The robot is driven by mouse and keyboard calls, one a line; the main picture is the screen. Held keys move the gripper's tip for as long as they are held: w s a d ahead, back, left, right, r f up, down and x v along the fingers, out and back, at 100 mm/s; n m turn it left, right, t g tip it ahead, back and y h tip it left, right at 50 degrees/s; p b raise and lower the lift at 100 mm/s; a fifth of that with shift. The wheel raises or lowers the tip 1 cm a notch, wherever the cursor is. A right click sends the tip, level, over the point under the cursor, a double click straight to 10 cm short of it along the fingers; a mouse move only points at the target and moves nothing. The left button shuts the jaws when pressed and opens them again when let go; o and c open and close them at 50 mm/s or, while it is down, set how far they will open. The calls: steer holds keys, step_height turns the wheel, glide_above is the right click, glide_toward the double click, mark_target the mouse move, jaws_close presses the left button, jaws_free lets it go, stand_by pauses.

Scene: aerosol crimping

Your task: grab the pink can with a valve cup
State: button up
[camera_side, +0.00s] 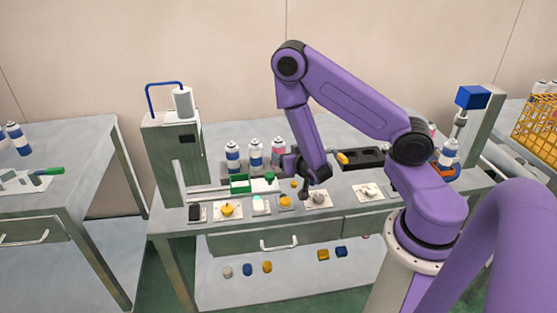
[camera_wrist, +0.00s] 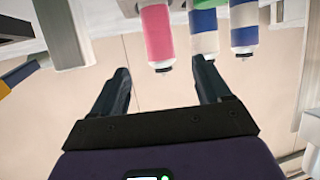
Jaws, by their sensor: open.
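The pink can (camera_side: 278,148) stands upright at the right end of a row at the back of the bench, partly hidden by my arm in the side view. In the wrist view the scene is upside down, and the pink can (camera_wrist: 157,34) shows a pink body, a white shoulder and a small dark valve tip. My gripper (camera_wrist: 161,67) is open and empty. The can lines up with the gap between its fingers, beyond the fingertips and apart from them. In the side view my gripper (camera_side: 290,164) is dark, small and close in front of the can.
A can with blue bands (camera_side: 232,156) and another blue-banded can (camera_side: 256,154) stand left of the pink can. A green box (camera_side: 240,184) sits in front of them. A grey machine (camera_side: 172,155) stands at the left.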

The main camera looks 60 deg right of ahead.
mark_target(281, 150)
steer(key=shift+x, duration=4.9)
steer(key=c, duration=1)
steer(key=shift+c, duration=0.7)
steer(key=shift+r, duration=0.1)
